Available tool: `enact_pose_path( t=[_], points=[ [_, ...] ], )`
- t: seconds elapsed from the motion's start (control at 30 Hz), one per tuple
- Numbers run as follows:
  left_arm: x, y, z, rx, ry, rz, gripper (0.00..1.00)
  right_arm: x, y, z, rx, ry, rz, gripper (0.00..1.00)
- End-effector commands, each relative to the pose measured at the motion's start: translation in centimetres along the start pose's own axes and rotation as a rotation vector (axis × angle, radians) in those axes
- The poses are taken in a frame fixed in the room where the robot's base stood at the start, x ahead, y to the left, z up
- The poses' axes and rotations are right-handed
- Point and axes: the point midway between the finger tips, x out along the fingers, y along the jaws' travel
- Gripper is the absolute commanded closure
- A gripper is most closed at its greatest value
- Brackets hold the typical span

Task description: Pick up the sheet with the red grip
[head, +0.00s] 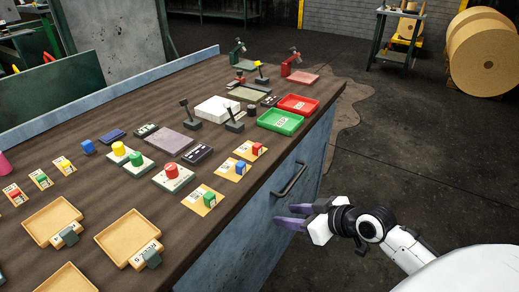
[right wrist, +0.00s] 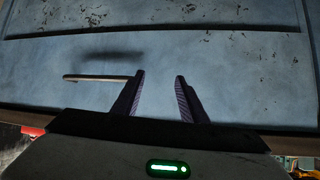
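A pale sheet with a round red grip (head: 173,171) lies on the workbench, right of similar sheets with a green grip (head: 136,159) and a yellow grip (head: 119,149). A small tan card with a red block (head: 14,195) also lies at the far left. My right gripper (head: 281,215) is beside the bench's front, below the top's edge, apart from all the sheets. Its two purple fingers are apart with nothing between them, as the right wrist view (right wrist: 160,77) also shows. My left gripper is not in view.
The bench front has a bar handle (head: 290,180), close to my right gripper; it also shows in the right wrist view (right wrist: 95,78). Tan cards with small blocks (head: 208,199) lie near the bench edge. Green (head: 281,122) and red trays stand farther back. Tan trays (head: 52,220) are at the near left.

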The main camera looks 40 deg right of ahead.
Motion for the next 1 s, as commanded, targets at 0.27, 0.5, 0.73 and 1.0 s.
enact_pose_path(
  t=[0.27, 0.5, 0.73, 1.0],
  points=[
    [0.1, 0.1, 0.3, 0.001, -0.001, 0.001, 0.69, -7.0, 3.8, -15.1, -0.108, 0.202, -0.093, 0.61],
    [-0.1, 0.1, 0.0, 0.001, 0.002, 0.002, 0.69, -5.5, 3.2, -17.4, -0.121, 0.23, -0.116, 0.61],
    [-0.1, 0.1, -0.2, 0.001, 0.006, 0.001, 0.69, -3.1, 2.9, -17.7, -0.12, 0.227, -0.115, 0.61],
    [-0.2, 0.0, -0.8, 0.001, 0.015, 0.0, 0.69, 0.3, 2.2, -17.9, -0.116, 0.229, -0.115, 0.61]
  ],
)
